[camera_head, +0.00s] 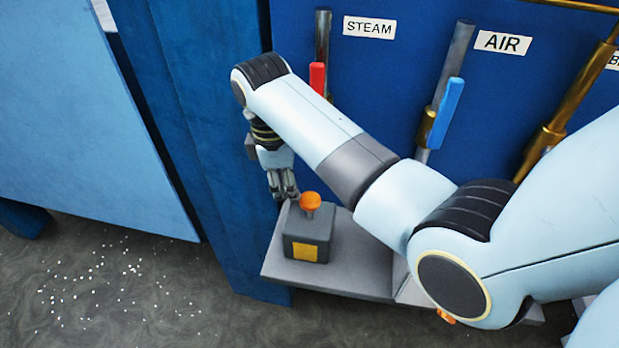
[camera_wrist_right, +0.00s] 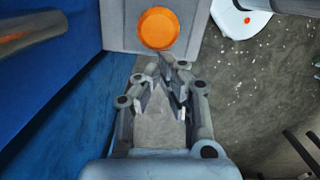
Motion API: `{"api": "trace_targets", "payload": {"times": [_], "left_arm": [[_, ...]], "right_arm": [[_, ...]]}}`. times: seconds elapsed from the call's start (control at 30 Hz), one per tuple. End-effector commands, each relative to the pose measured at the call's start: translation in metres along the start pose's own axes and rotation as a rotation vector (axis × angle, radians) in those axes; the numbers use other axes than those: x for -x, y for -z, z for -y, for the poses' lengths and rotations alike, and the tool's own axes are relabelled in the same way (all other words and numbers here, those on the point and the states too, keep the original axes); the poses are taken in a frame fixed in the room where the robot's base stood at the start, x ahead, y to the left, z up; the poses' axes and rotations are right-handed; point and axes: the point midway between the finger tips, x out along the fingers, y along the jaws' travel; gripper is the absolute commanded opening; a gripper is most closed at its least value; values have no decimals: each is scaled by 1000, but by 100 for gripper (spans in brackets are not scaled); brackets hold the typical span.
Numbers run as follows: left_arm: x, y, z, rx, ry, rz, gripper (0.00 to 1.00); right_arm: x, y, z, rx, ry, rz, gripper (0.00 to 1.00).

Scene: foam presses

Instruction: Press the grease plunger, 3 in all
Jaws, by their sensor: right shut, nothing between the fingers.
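The grease plunger is an orange round knob (camera_head: 310,201) on top of a dark grey box (camera_head: 307,234) with a yellow label. The box stands on a grey shelf (camera_head: 282,270) at the foot of the blue press. My right gripper (camera_head: 284,193) points down beside the knob, just left of it and apart from it in the head view. Its fingers are shut and empty. In the right wrist view the orange knob (camera_wrist_right: 158,28) shows from above, just beyond the fingertips (camera_wrist_right: 167,68). My left gripper is in neither view.
Levers with a red handle (camera_head: 317,77) under STEAM and a blue handle (camera_head: 446,112) under AIR stand on the blue panel behind my right arm. A brass pipe (camera_head: 560,120) is farther right. A blue panel (camera_head: 80,110) stands at left; white bits dot the grey floor (camera_head: 120,280).

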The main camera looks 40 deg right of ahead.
Motion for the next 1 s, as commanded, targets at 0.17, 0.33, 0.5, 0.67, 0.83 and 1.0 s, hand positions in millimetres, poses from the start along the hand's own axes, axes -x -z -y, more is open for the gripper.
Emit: {"api": "trace_targets", "payload": {"times": [0.17, 0.33, 0.5, 0.67, 0.83, 1.0], "left_arm": [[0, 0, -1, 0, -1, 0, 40], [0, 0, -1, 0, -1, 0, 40], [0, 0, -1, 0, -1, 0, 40], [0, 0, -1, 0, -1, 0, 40], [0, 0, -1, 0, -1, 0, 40], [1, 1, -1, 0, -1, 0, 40]], "right_arm": [[41, 2, 0, -1, -3, -6, 0], [72, 3, 0, 0, -3, -7, 0], [87, 3, 0, 0, -2, -7, 0], [90, 3, 0, 1, -1, -6, 0], [90, 3, 0, 0, -1, -6, 0], [83, -8, 0, -1, -1, -2, 0]]}}
